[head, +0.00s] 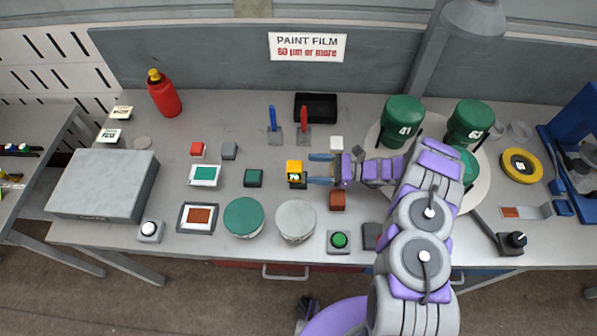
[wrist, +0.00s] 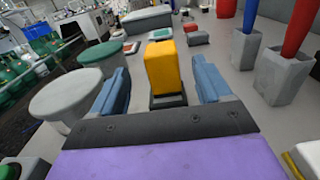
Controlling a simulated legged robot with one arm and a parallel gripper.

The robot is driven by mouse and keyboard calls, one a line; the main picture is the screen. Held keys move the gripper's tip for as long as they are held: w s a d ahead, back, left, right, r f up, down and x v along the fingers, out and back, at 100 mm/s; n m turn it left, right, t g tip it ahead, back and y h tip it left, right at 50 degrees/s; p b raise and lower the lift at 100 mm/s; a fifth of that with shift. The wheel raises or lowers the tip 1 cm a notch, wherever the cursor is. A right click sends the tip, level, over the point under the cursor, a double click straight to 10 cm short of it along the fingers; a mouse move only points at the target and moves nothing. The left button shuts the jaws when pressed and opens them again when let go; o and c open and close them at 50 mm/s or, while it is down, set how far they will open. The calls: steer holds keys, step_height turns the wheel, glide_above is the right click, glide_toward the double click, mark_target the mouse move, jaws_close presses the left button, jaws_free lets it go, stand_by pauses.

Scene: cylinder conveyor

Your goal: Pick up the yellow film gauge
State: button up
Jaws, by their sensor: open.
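The yellow film gauge (head: 294,167) is a small yellow block with a dark lower part and a small display, standing on the grey bench near its middle. In the wrist view the yellow gauge (wrist: 165,68) stands upright on a dark base, straight ahead. My gripper (head: 318,170) reaches in from the right in the head view, with its blue fingers just right of the gauge. In the wrist view my gripper (wrist: 166,88) is open, with one blue finger on each side of the gauge. I cannot tell whether either finger touches it.
A grey round lid (head: 295,221) and a green one (head: 243,217) lie in front. A brown block (head: 337,201) and a white block (head: 336,143) are near my gripper. Blue (head: 272,119) and red (head: 304,119) handles stand behind. Green cylinders (head: 403,121) stand at right.

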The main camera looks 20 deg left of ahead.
mark_target(291, 166)
steer(key=shift+x, duration=0.85)
steer(key=shift+h, duration=0.3)
steer(key=x, duration=0.7)
steer(key=shift+w+a+f, duration=0.1)
steer(key=shift+w+a, duration=0.1)
steer(key=shift+a, duration=0.2)
steer(key=shift+s+d+r, duration=0.1)
steer(key=shift+d+r, duration=0.05)
steer(key=shift+d, duration=0.3)
steer(key=shift+d+r, duration=0.2)
steer(key=shift+d, duration=0.3)
steer(key=shift+c, duration=0.7)
steer(key=shift+a+f, duration=0.25)
steer(key=shift+a, duration=0.85)
steer(key=c, duration=0.5)
steer(key=shift+a, duration=0.15)
steer(key=shift+c, duration=0.6)
steer(key=shift+d, duration=0.7)
steer(key=c, duration=0.4)
steer(key=shift+d+r, duration=0.2)
steer(key=shift+c, duration=0.3)
